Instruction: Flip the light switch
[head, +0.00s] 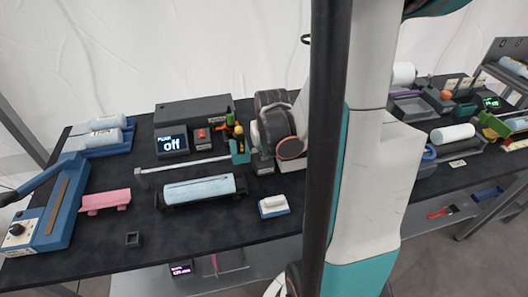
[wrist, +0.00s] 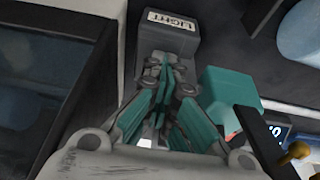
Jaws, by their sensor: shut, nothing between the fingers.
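A grey block with a pale label reading LIGHT (wrist: 172,20) is at the top middle of the wrist view. My gripper (wrist: 170,68) is shut and empty, its teal fingers together just below the label and over the lower part of the block. Its tips hide that part, so I cannot tell whether they touch it or how the switch is set. In the head view I cannot pick out this block or my gripper; my arm covers the middle of the picture.
In the wrist view a dark panel (wrist: 50,85) fills the left and a teal block (wrist: 228,88) stands close on the right. In the head view a crowded black table holds a PUMP off display (head: 172,143), a red-switched box (head: 203,138) and a blue roll (head: 200,190).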

